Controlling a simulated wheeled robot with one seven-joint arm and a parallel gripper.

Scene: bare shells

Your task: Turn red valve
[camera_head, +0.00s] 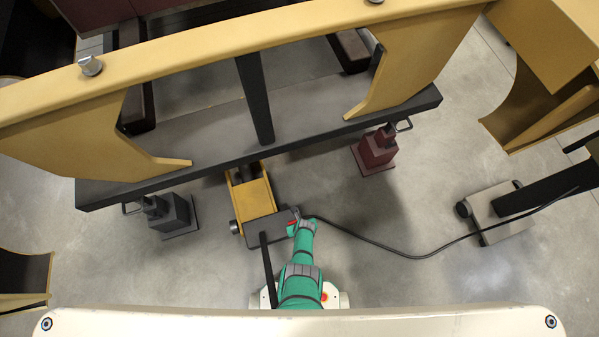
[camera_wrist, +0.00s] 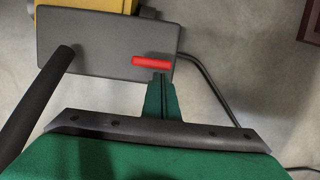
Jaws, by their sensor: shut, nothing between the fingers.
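The red valve (camera_wrist: 153,61) is a short red bar handle on the dark grey plate (camera_wrist: 100,40) of a floor jack, seen in the wrist view. It lies crosswise in that picture, near the plate's lower right edge. My gripper (camera_wrist: 161,76) is shut, with its fingertips just below the valve in the picture; I cannot tell whether they touch it. In the head view my gripper (camera_head: 298,222) is at the right end of the jack (camera_head: 255,195), and only a bit of red shows beside it.
A dark lever (camera_wrist: 38,90) rises from the plate to the left of my gripper. A black hose (camera_head: 390,248) runs right to a grey pedal unit (camera_head: 497,212). A dark red stand (camera_head: 375,150) and a dark grey stand (camera_head: 172,215) stand under the yellow frame (camera_head: 230,40).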

